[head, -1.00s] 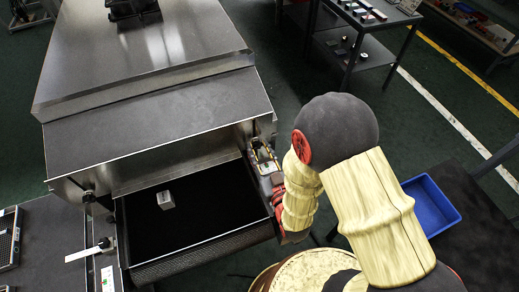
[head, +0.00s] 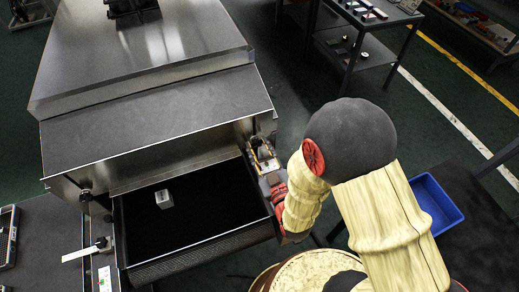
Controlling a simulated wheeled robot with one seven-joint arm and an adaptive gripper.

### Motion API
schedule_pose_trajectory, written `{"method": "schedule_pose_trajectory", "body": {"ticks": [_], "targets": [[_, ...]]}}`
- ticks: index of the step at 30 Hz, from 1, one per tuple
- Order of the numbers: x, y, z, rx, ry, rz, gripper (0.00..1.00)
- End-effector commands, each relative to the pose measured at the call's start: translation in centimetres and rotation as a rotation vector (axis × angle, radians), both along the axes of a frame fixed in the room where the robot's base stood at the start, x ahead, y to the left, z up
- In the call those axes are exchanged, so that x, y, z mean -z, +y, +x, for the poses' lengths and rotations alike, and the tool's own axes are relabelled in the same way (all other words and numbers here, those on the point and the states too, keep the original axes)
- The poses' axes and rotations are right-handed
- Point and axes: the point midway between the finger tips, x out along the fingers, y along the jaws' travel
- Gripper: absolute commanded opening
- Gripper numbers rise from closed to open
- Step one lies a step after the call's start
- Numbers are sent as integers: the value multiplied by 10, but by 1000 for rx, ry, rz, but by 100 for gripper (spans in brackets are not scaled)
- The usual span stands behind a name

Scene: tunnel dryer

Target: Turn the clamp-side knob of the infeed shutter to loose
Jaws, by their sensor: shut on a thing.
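The infeed shutter (head: 180,157) is the metal plate across the dryer mouth, above the black belt. My gripper (head: 262,153) is at the right end of the shutter, beside the dryer's corner. Its jaws are shut on a knob there, which they and the gripper body hide almost wholly. I cannot read how far that knob is turned. Another dark knob (head: 86,196) shows at the left end of the shutter, apart from my gripper.
A small grey block (head: 164,199) sits on the black belt (head: 200,215). A white lever with a black knob (head: 102,242) is at the left of the belt. A blue bin (head: 435,205) lies at right. A dark shelf table (head: 375,50) stands behind my arm.

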Motion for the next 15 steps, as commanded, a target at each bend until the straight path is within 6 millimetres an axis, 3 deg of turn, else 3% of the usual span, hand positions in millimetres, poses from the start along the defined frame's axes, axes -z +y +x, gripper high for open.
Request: {"method": "schedule_pose_trajectory", "body": {"ticks": [15], "targets": [[2,2,0,0,-139,-468,6]]}}
